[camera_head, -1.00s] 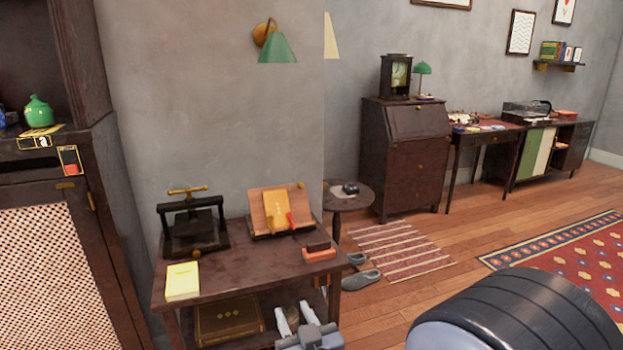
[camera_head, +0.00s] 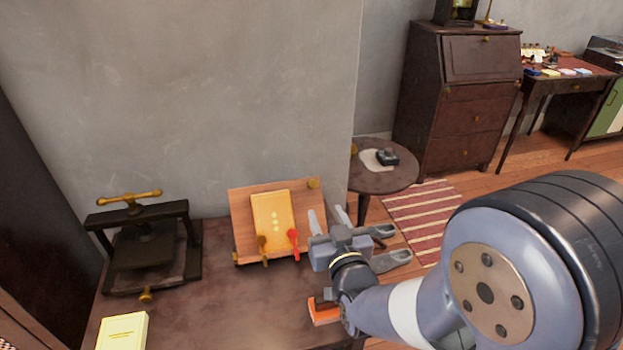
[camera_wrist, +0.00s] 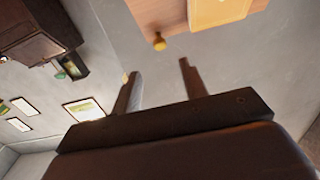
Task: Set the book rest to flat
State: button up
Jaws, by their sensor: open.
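The book rest (camera_head: 241,218) is a wooden board leaning back at a slant on the dark table, near the wall. A yellow book (camera_head: 272,215) lies against it. A brass peg (camera_head: 263,247) and a red peg (camera_head: 293,241) stand at its lower edge. A small brass knob (camera_head: 313,183) sits at its upper right corner. My gripper (camera_head: 326,212) is open and empty, by the rest's right side and below the knob. In the wrist view, the knob (camera_wrist: 159,42) appears just beyond and between the fingertips (camera_wrist: 159,67), apart from them.
A dark press (camera_head: 140,250) with a brass handle stands left on the table (camera_head: 225,310). A yellow booklet (camera_head: 123,331) lies at the front left. An orange-red item (camera_head: 322,312) is beneath my arm. A round side table (camera_head: 375,181) stands to the right. The table's middle is clear.

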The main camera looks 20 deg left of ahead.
aim_at(313, 185)
jog(key=p+x, duration=0.1)
jog(key=x, duration=0.8)
jog(key=shift+w+a, duration=0.15)
jog(key=shift+w, duration=0.2)
grip_shut()
